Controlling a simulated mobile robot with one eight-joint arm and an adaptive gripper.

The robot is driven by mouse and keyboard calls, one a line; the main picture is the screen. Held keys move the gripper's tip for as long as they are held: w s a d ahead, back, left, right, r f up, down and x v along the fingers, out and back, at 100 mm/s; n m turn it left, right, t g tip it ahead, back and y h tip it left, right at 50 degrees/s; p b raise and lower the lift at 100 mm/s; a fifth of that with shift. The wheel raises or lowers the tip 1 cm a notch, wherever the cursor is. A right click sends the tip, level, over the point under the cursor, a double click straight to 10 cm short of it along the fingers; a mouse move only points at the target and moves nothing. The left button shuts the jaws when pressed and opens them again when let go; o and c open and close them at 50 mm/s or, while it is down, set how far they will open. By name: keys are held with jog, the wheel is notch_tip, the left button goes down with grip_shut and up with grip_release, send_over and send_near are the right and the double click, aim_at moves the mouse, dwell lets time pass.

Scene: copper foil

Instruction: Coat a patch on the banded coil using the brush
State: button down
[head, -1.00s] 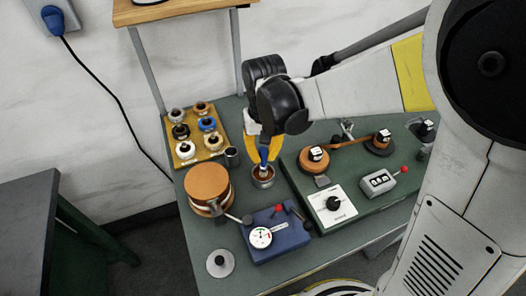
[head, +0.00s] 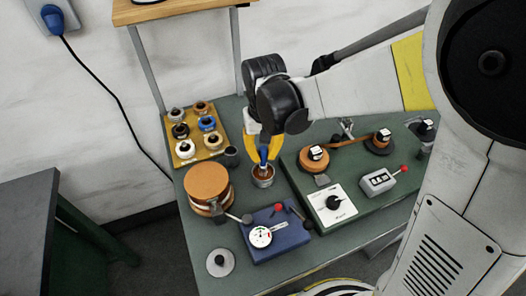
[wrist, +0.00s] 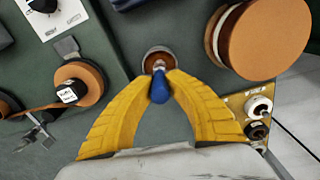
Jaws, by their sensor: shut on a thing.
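My gripper (wrist: 160,83) has yellow fingers shut on the brush (wrist: 159,86), whose blue handle points down between the fingertips. The brush also shows in the head view (head: 263,153). Its lower end is over or inside the mouth of a small metal cup (head: 263,181) with brown contents. I cannot tell how deep the bristles reach. The coil with copper-coloured top and pale band, which looks like the banded coil (head: 207,183), stands left of the cup in the head view. It is at upper right in the wrist view (wrist: 268,40), apart from my gripper.
A blue gauge box (head: 275,238) stands in front of the cup. A green winding unit (head: 322,190) with copper spools lies to the right. A yellow tray (head: 183,152) of small spools and a dark cup (head: 231,157) stand behind left. A grey disc (head: 220,263) lies front left.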

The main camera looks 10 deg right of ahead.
jog(key=shift+r+p, duration=2.65)
jog(key=shift+r, duration=0.9)
